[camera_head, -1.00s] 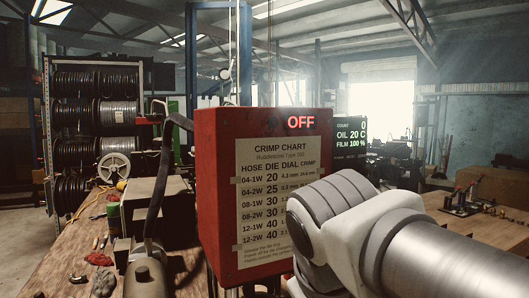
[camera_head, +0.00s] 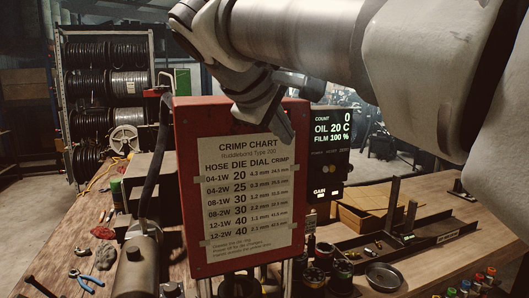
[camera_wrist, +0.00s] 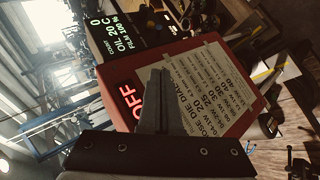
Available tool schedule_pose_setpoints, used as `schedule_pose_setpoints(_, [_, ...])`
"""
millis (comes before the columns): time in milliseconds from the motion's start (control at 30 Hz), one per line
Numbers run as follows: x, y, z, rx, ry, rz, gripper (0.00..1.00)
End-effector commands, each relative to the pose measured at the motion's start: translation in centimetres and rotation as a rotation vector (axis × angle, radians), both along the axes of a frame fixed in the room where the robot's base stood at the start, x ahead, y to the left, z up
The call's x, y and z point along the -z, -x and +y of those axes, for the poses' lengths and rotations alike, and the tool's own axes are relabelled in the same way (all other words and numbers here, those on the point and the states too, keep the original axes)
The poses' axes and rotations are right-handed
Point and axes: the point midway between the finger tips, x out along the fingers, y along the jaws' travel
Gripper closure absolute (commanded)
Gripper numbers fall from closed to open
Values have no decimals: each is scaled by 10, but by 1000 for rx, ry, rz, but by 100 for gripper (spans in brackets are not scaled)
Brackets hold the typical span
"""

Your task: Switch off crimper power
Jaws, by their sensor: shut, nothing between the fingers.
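The crimper (camera_head: 187,185) is a red box with a crimp chart (camera_head: 245,190) taped on its front. Its red OFF sign is lit in the wrist view (camera_wrist: 131,103); in the head view my arm hides that spot. My gripper (camera_head: 285,130) is shut and empty, in front of the upper right of the red box, over the chart's top corner. In the wrist view the closed fingers (camera_wrist: 158,85) lie across the view between the OFF sign and the chart. I cannot tell whether they touch the box. No power switch can be made out.
A black display (camera_head: 329,150) with oil and film readings stands right of the red box. Hose reels (camera_head: 108,85) fill a rack at the back left. Pliers (camera_head: 85,278) lie on the wooden bench (camera_head: 60,235); a round dish (camera_head: 383,276) and dies crowd its front right.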

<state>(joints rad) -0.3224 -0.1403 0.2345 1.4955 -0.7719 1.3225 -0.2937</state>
Motion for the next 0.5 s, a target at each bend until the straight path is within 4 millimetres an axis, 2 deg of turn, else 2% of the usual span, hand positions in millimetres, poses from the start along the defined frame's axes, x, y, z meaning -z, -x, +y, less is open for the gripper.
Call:
schedule_pose_setpoints(133, [-5,-2,3,-4,10,-5,100])
schedule_pose_setpoints(500, [-3,-5,1,-3,9,-4,100])
